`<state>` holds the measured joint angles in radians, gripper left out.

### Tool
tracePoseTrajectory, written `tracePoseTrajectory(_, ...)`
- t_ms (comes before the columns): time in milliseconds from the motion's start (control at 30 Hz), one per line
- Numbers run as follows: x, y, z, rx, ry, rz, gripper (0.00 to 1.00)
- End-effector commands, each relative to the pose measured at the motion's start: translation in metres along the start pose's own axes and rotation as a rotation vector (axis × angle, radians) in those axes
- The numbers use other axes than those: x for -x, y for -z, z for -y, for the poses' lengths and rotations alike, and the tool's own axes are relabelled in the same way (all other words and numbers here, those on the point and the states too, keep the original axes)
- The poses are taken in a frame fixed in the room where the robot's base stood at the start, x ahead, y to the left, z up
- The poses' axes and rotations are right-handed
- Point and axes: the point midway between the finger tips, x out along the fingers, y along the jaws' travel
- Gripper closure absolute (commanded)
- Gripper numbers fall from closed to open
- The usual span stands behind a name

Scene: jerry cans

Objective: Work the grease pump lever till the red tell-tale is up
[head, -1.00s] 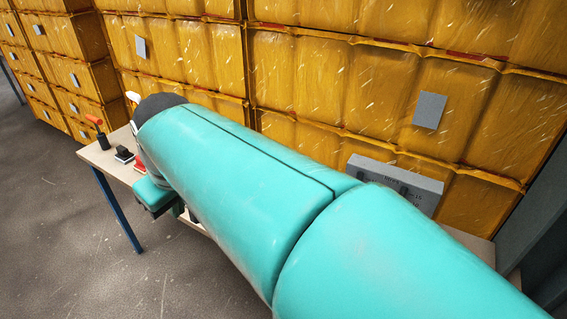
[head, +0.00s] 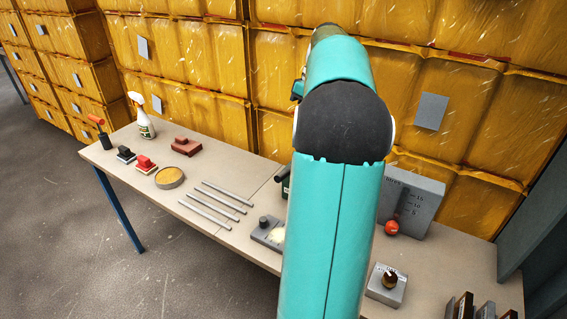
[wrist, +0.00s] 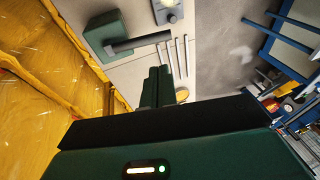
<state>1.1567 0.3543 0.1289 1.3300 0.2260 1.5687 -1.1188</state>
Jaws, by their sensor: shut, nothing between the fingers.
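A green block (wrist: 104,36) with a dark bar-like lever (wrist: 140,43) stands on the bench in the wrist view; it looks like the grease pump. In the head view only a dark green bit of it (head: 284,183) shows beside my arm. I cannot make out a red tell-tale on it. My gripper (wrist: 158,72) is shut and empty in the wrist view, its dark green fingers pointing toward the bench. The fingertips appear near the lever in the picture; I cannot tell whether they touch it. My gripper is not clearly seen in the head view.
On the bench (head: 232,170) are several metal rods (head: 210,208), a round tin (head: 169,177), a spray bottle (head: 143,118), a grey gauge box (head: 266,232) and a grey panel (head: 424,205) with a red-ended lever (head: 391,228). Yellow wrapped stacks (head: 200,60) stand close behind.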

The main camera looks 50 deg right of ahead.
Motion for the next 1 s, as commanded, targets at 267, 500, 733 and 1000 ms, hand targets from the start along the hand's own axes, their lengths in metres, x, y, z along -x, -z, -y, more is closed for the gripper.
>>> tracePoseTrajectory(267, -0.006, 0.000, 0.001, -0.001, 0.001, 0.002, 1.00)
tracePoseTrajectory(500, -0.041, 0.000, 0.001, -0.001, 0.003, 0.003, 1.00)
tracePoseTrajectory(733, -0.087, 0.000, 0.001, -0.002, 0.003, 0.003, 1.00)
tracePoseTrajectory(1000, -0.131, 0.000, 0.001, -0.002, 0.001, 0.001, 1.00)
